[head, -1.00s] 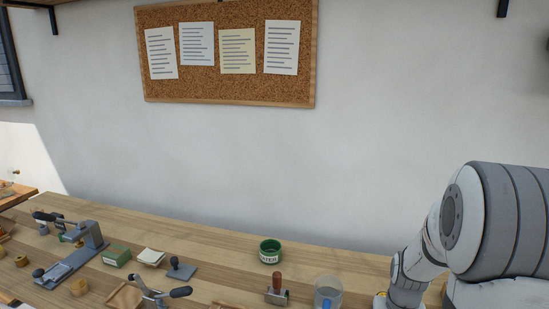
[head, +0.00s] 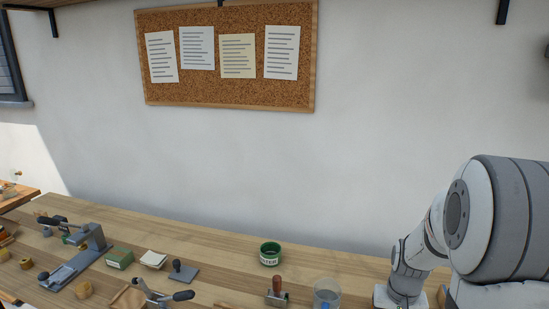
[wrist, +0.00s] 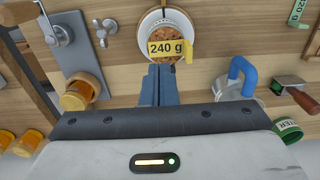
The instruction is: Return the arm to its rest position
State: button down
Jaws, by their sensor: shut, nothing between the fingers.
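My gripper (wrist: 160,84) shows in the wrist view with its two blue-grey fingers together and nothing between them. The fingertips point at a round jar (wrist: 166,28) with a yellow "240 g" tag, on a pale round dish. I cannot tell whether the fingertips touch it. In the head view my arm stands at the right, and the gripper itself is out of that picture.
In the wrist view a jug with a blue handle (wrist: 240,75) stands right of the fingers. An amber jar (wrist: 80,93) stands left. A green tin (head: 270,254), a stamp (head: 277,290) and a lever press (head: 82,250) stand on the wooden bench (head: 215,240).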

jog(key=s+a+r+n+t, duration=0.3)
jog(key=s+a+r, duration=0.9)
jog(key=r, duration=0.2)
jog(key=shift+s+a+r, duration=0.25)
jog(key=shift+r, duration=0.05)
